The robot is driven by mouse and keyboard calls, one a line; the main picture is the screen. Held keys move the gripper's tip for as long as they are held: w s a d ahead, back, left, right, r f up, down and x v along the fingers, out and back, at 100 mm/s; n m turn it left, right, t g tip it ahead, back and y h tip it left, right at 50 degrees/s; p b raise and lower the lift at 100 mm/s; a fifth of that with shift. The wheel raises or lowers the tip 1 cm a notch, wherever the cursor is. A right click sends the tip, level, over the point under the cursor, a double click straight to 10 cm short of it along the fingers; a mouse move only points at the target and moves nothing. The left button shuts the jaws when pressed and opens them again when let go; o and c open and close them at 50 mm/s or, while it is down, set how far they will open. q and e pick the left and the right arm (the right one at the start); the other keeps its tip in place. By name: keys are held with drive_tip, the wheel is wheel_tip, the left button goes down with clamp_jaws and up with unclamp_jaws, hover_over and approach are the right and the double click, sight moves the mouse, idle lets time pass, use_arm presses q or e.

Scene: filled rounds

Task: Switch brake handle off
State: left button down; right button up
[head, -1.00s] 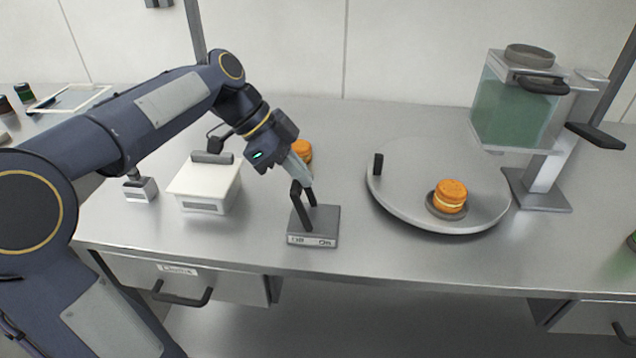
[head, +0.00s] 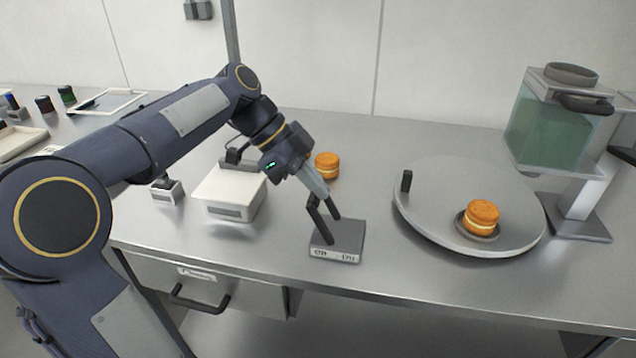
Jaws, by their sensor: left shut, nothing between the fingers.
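The brake handle is a black bar lever (head: 319,219) on a small grey base (head: 347,238). The base's front label reads OFF at the left and ON at the right. The lever leans left, towards the OFF side. My left gripper (head: 322,193) is shut and empty, with its pale fingertips pointing down at the top of the lever. The tips overlap the lever's upper end in the head view; whether they touch it I cannot tell. My right gripper is not in view.
A round grey turntable (head: 420,215) with an orange filled round (head: 481,216) stands at the right. Another round (head: 327,165) sits behind my gripper. A white-topped press (head: 228,190) stands left of the lever. A green-filled dispenser (head: 555,130) stands far right.

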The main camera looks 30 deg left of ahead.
use_arm(q)
drive_tip(key=shift+d+r, duration=0.15)
drive_tip(key=shift+d, duration=0.05)
drive_tip(key=s+a+r+p, duration=0.1)
drive_tip(key=a+r+p, duration=0.1)
drive_tip(key=r, duration=0.6)
drive_tip(key=shift+a+r, duration=0.25)
drive_tip(key=shift+a, duration=0.65)
drive_tip(key=s+d+f+n+t+y+p, duration=0.1)
drive_tip(key=s+d+f+n+y+p, duration=0.1)
drive_tip(key=s+f+n, duration=0.5)
drive_tip(key=s+d+f+n+t+y+p, duration=0.1)
drive_tip(key=s+d+f+n+p, duration=0.3)
drive_tip(key=s+n, duration=0.5)
wheel_tip(320, 180, down, 3)
drive_tip(key=shift+s+d+f+t+y, duration=0.15)
drive_tip(key=shift+s+d+t+y, duration=0.25)
drive_tip(key=shift+s+d+t, duration=0.55)
